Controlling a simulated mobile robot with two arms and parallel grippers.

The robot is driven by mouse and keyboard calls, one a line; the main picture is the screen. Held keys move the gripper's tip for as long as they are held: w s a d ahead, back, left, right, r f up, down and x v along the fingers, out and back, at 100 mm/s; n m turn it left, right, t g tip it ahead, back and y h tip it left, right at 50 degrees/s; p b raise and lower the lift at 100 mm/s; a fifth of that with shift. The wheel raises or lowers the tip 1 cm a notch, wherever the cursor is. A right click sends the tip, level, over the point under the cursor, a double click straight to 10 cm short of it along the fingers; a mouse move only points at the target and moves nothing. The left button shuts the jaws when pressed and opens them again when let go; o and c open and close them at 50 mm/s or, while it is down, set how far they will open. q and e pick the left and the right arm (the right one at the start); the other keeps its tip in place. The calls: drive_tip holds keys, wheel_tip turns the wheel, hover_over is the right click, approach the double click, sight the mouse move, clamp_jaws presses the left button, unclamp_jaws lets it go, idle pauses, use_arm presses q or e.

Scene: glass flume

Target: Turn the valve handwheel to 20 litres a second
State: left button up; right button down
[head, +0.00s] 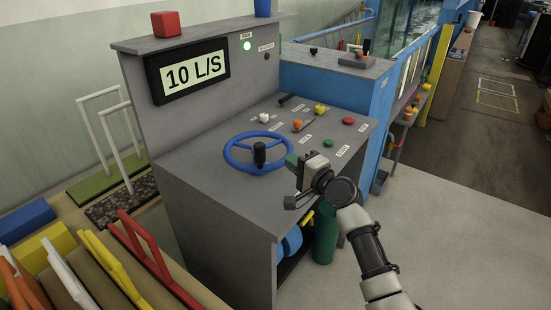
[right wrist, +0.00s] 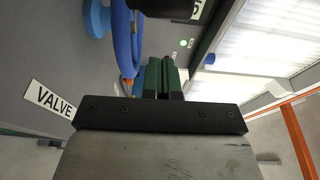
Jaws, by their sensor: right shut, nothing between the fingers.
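The blue valve handwheel (head: 231,158) lies on the sloping grey console top, with a black knob (head: 260,152) standing on its near side. The display (head: 187,77) on the upright panel reads 10 L/S. My right gripper (head: 291,160) is just right of the wheel's rim, with its green fingers pointing toward it. In the right wrist view the gripper's green fingers (right wrist: 160,78) are shut together with nothing between them. The blue rim (right wrist: 123,40) and the dark knob show just beyond them. Whether the fingers touch the wheel I cannot tell. My left gripper is not in view.
The console top (head: 190,172) carries several coloured buttons and levers right of the wheel, including a red button (head: 348,121) and a green button (head: 328,142). A VALVE label (right wrist: 50,98) shows in the right wrist view. A green lamp (head: 247,45) is lit. Coloured boards stand at lower left.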

sight(265, 156)
drive_tip(key=shift+w+a+p, duration=0.15)
drive_tip(key=shift+w+a, duration=0.05)
drive_tip(key=shift+a, duration=0.55)
drive_tip(key=shift+w+a+p, duration=0.15)
drive_tip(key=shift+a+p, duration=0.05)
drive_tip(key=shift+a, duration=0.6)
drive_tip(key=shift+w+a+p, duration=0.15)
drive_tip(key=shift+w+a, duration=0.05)
drive_tip(key=shift+a, duration=0.55)
drive_tip(key=shift+s+a, duration=0.2)
drive_tip(key=shift+a, duration=0.35)
